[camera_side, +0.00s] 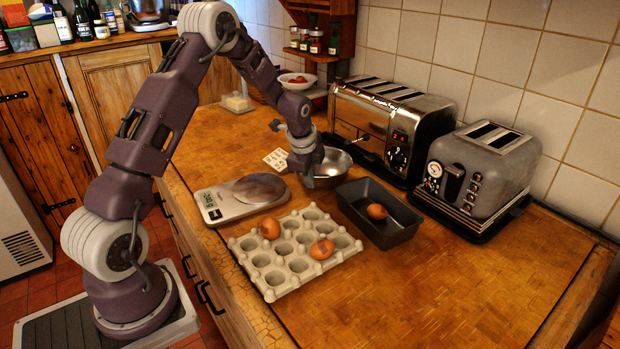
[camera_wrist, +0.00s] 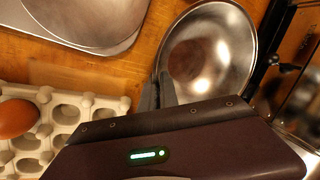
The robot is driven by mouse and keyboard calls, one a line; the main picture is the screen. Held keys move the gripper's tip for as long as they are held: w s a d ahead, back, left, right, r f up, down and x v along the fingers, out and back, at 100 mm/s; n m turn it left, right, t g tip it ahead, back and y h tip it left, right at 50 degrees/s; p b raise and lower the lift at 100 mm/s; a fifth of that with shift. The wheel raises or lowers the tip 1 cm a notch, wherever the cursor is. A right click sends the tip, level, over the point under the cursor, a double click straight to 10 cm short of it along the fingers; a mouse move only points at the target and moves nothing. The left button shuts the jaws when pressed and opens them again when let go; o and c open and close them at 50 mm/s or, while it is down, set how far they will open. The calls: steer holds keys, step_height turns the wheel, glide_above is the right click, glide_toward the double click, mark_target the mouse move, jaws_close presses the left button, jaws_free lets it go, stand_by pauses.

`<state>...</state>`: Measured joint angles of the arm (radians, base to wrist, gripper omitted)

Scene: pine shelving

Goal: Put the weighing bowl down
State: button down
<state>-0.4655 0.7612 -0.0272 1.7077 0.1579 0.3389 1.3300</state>
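The weighing bowl (camera_side: 335,164) is a round shiny metal bowl, empty, between the kitchen scale and the large toaster. It also shows in the wrist view (camera_wrist: 213,55), open side up. My gripper (camera_side: 308,178) points down at the bowl's near left rim. In the wrist view its two fingertips (camera_wrist: 159,92) sit close together, one on each side of the rim, and look shut on it. I cannot tell whether the bowl's base touches the counter or hangs just above it. The kitchen scale (camera_side: 217,207) stands left of the bowl, with nothing on its plate.
A pale egg tray (camera_side: 290,283) with two brown eggs lies in front. A dark loaf tin (camera_side: 398,230) holding one egg is close at the right. A large toaster (camera_side: 375,125) and a smaller toaster (camera_side: 480,170) stand behind. The front right counter is clear.

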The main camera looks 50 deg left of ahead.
steer(key=shift+f, duration=0.1)
steer(key=c, duration=1.6)
jaws_free()
steer(key=s+d+r+n, duration=0.1)
steer(key=s+d+r, duration=0.25)
steer(key=r, duration=0.35)
steer(key=s+d+r+n+t, duration=0.1)
steer(key=s+d+r, duration=0.25)
steer(key=r, duration=0.25)
steer(key=s+d+r+n, duration=0.1)
steer(key=s+d+r, duration=0.25)
steer(key=r, duration=0.35)
steer(key=s+d+n, duration=0.3)
steer(key=s+d, duration=0.1)
steer(key=s, duration=0.3)
steer(key=s+d+r+n+t+h, duration=0.1)
steer(key=s+d+n, duration=0.2)
steer(key=s, duration=0.4)
steer(key=s+d+n+h, duration=0.1)
steer(key=s+d+n, duration=0.1)
steer(key=s+d, duration=0.3)
steer(key=shift+s+d+r+n, duration=0.1)
steer(key=shift+s+r+n, duration=0.1)
steer(key=shift+s, duration=0.4)
steer(key=shift+s+d+r+n, duration=0.1)
steer(key=shift+s+n, duration=0.1)
steer(key=shift+s, duration=0.35)
